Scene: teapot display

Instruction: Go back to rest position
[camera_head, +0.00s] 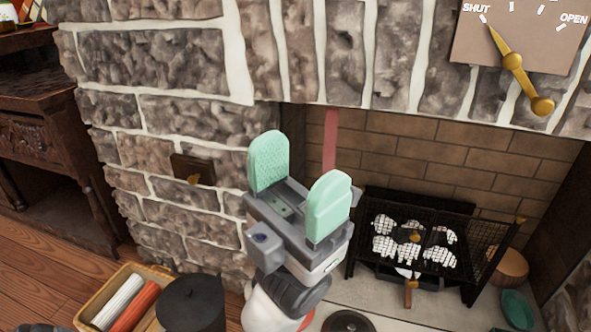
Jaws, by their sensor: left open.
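My left gripper (298,178) is open, with its two green finger pads apart and pointing upward. Nothing shows between the pads. It stands in front of the stone fireplace (190,60), overlapping the left side of the opening in the picture. My right gripper is out of view.
In the fireplace stands a black grate (490,250) with whitish lumps. A flat red strip (330,140) hangs behind the gripper. Upper right is a SHUT/OPEN dial plate (480,45). Lower left are a tray (140,268) with rolls and a black pot (190,305). A dark cabinet (50,140) stands left.

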